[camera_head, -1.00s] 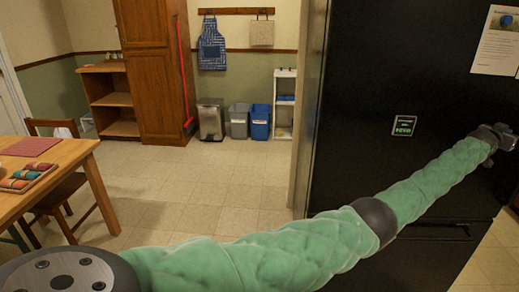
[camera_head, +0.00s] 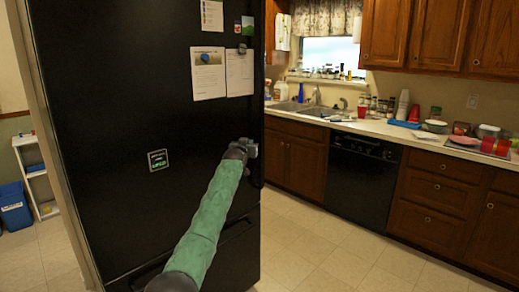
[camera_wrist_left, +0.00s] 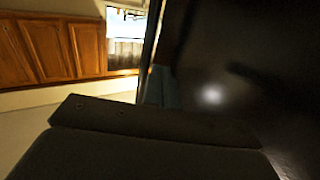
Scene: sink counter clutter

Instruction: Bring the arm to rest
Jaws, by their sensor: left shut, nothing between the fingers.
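My left arm, in a green sleeve, reaches up from the bottom of the head view. Its dark gripper (camera_head: 250,150) is in front of the right edge of the black fridge (camera_head: 110,110). The gripper is small here; it is shut with nothing in it. I cannot tell how wide the gap to the fridge is. In the left wrist view the dark gripper body (camera_wrist_left: 150,145) fills the bottom, and the fridge's dark surface (camera_wrist_left: 270,70) fills the right. My right gripper is not in view.
Right of the fridge, a counter (camera_head: 385,128) holds a sink (camera_head: 318,109), red cups and dishes. A black dishwasher (camera_head: 360,175) and wooden cabinets (camera_head: 440,205) are below. The tiled floor (camera_head: 330,250) in front is clear. A blue bin (camera_head: 14,207) stands at far left.

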